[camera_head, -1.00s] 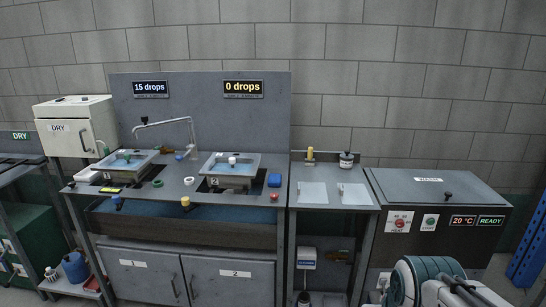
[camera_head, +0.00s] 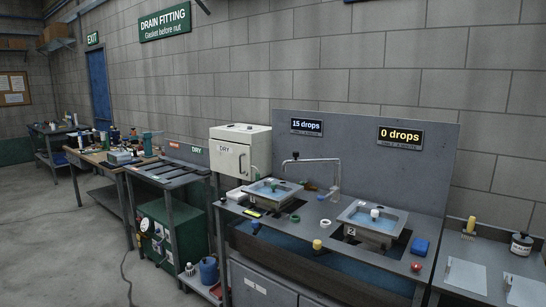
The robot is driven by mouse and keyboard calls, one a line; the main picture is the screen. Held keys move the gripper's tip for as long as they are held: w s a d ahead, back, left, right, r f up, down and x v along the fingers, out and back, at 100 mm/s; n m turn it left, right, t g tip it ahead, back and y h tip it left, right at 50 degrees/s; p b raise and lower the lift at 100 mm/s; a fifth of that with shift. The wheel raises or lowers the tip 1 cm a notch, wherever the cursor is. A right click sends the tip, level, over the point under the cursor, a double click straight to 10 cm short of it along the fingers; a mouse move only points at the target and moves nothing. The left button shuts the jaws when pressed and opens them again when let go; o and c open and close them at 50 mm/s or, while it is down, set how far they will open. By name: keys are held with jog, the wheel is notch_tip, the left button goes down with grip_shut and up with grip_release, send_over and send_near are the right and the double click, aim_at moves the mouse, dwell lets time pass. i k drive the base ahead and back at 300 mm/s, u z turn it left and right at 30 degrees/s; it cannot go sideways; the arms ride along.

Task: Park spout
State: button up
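The metal spout (camera_head: 311,160) rises from its base at the back of the sink bench, between the two basins. Its horizontal tube points left, and its bent tip hangs above the back of the left basin (camera_head: 251,189). The left basin holds water and a green-topped plug. The right basin (camera_head: 401,219), marked 2, holds water and a white plug. The sign above the left side reads 15 drops (camera_head: 307,126); the sign above the right side reads 0 drops (camera_head: 400,136). My gripper is not in view.
A white DRY cabinet (camera_head: 239,147) stands left of the sink bench, beside a dark rack (camera_head: 167,170). A blue block (camera_head: 420,246), yellow knob (camera_head: 317,244) and red knob (camera_head: 416,267) sit along the bench. The floor (camera_head: 60,245) at left is open apart from a cable.

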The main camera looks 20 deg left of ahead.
aim_at(295, 155)
jog(key=u, duration=1.7)
jog(key=i, duration=3.3)
jog(key=z, duration=2.45)
jog(key=i, duration=0.55)
jog(key=u, duration=0.25)
